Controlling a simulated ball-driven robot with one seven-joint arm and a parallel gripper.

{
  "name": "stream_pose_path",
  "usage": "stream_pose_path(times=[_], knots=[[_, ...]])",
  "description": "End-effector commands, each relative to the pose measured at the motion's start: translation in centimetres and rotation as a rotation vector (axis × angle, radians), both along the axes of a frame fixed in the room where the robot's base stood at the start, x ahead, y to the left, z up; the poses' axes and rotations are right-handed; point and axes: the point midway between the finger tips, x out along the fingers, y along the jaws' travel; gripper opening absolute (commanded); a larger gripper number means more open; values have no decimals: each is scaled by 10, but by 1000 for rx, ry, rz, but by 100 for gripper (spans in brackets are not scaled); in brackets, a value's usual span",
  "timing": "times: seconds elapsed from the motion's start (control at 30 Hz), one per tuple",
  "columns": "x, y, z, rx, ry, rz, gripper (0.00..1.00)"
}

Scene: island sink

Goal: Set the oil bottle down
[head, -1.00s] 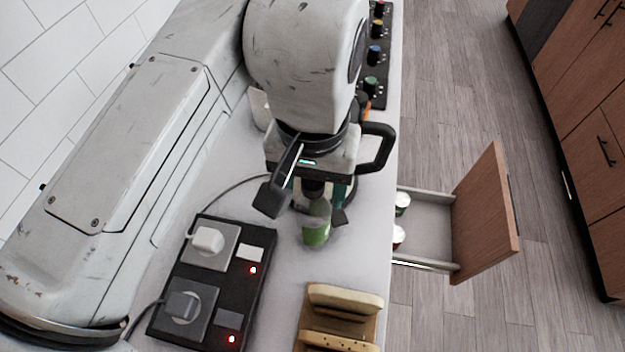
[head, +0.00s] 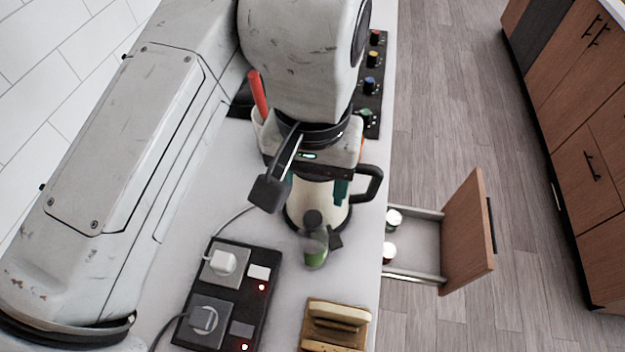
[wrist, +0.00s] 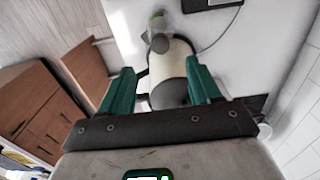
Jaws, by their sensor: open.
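The oil bottle (head: 315,256), green with a dark top, stands on the counter just in front of a cream kettle (head: 325,197) with a black handle. It also shows in the wrist view (wrist: 158,22), at the top, beyond the fingertips. My gripper (head: 299,212) is open and empty, above the kettle. In the wrist view its green-padded fingers (wrist: 160,76) are spread wide, with the kettle seen between them and the bottle clear of both. My arm and gripper hide part of the kettle.
A black power panel (head: 232,295) with plugs lies left of the bottle. A wooden rack (head: 337,325) stands in front. An open drawer (head: 467,235) holding small jars juts out right. Knobs (head: 372,85) line the back. Bare counter surrounds the bottle's front.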

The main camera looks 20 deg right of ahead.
Motion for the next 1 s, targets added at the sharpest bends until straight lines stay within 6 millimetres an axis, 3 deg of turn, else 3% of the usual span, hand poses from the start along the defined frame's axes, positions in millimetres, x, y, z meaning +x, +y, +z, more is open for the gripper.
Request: stream_pose_path(times=[0.37, 0.47, 0.57, 0.8, 1.0], knots=[[0, -1, 6, -2, -2, -1, 62], [6, -12, 5, -23, -27, -19, 62], [20, -40, 4, -78, -95, -56, 62], [59, -139, 5, -301, -321, -104, 62], [72, -202, -3, -467, -428, -35, 62]])
